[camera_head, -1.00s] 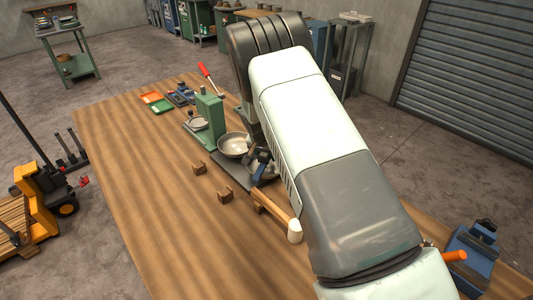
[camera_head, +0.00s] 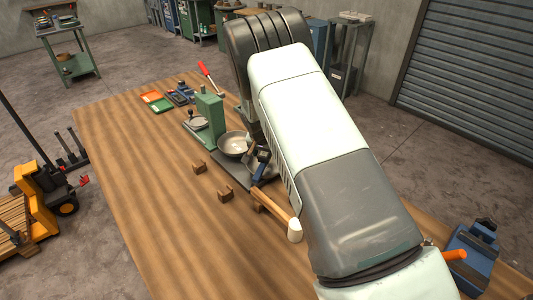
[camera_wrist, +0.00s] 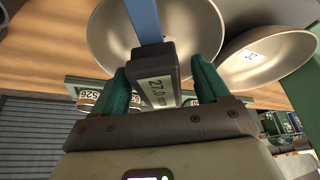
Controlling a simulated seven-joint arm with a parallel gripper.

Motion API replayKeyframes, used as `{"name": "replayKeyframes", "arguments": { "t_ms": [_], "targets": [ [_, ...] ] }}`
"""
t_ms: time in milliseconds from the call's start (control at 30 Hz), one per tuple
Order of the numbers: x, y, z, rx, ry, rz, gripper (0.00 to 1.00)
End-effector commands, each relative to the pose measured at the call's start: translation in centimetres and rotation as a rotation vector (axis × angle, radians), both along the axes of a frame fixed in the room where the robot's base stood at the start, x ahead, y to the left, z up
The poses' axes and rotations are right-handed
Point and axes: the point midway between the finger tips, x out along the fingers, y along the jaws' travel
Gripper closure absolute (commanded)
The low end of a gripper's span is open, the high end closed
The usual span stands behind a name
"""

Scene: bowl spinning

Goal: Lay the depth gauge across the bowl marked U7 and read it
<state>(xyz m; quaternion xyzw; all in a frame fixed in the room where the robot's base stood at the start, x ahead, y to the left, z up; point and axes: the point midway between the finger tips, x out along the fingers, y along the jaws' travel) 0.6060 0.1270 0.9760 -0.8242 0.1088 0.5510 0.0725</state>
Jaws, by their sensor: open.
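The depth gauge has a dark box (camera_wrist: 155,82) whose display reads 27.0 mm, and a blue beam (camera_wrist: 144,20). In the wrist view the beam passes over the inside of a metal bowl (camera_wrist: 105,35); I cannot tell if it rests on the rim. My gripper (camera_wrist: 162,88) is open, its green fingers on either side of the box with gaps showing. No U7 mark is legible. In the head view the gauge (camera_head: 261,154) is partly hidden by my arm, beside a bowl (camera_head: 233,144).
A green press-like stand (camera_head: 209,115) stands behind the bowls. Wooden blocks (camera_head: 225,193) and a mallet (camera_head: 294,230) lie in front. Trays (camera_head: 158,101) sit at the far end. A blue vise-like tool (camera_head: 470,250) is at right. The table's left side (camera_head: 130,165) is clear.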

Motion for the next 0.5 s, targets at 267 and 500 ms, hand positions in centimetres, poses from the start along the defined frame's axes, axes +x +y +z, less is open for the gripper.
{"name": "replayKeyframes", "arguments": {
  "t_ms": [267,500],
  "targets": [
    [-1.8,0.6,5.0,0.003,-0.005,0.001,0.25],
    [-3.3,1.0,8.6,0.002,-0.004,0.001,0.25]
  ]
}}
